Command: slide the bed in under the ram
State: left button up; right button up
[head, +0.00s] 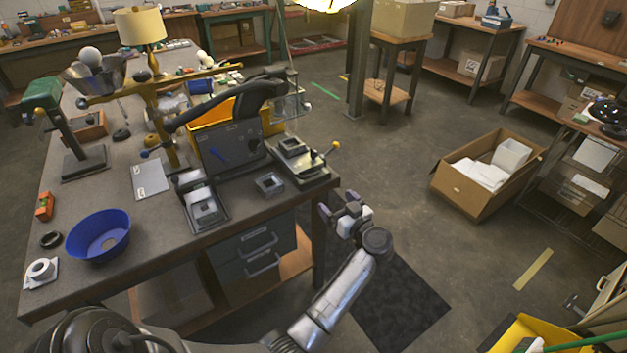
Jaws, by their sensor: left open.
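A dark grey panelled machine (229,150) stands on the bench, with a blue pointer on its face and a thick black arm over its top. At its front left a low dark slide (220,218) carries a pale square block, likely the bed (205,211). The block sits out at the front of the slide, clear of the machine's face. I cannot make out the ram for certain. My left gripper (338,204) is open and empty, off the bench's right front corner above the floor, apart from the bed. My right gripper is not in view.
A blue bowl (98,236) and a green-headed press (42,94) stand to the left. A cardboard box (470,195) is on the floor.

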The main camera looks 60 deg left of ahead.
pick_arm(q)
jog(key=b, duration=0.4)
send_near(307, 171)
jog(key=a, duration=0.1)
jog(key=a+r, duration=0.1)
jog(key=a, duration=0.1)
jog(key=s+a, duration=0.1)
jog(key=shift+s+a+r, duration=0.1)
jog(key=shift+a+r, duration=0.15)
jog(key=shift+a, duration=0.05)
jog(key=shift+c, duration=0.4)
jog(key=shift+c, duration=0.8)
jog(key=c, duration=0.8)
jog(key=a+p, duration=0.1)
jog(key=p, duration=0.2)
jog(key=a+p, duration=0.2)
jog(key=p, duration=0.1)
jog(key=shift+r, duration=0.4)
jog(key=shift+a+f+p, duration=0.2)
jog(key=shift+a+p, duration=0.2)
jog(key=shift+p, duration=0.05)
jog(key=shift+a+f, duration=0.1)
jog(key=shift+f, duration=0.05)
jog(key=shift+c, duration=0.2)
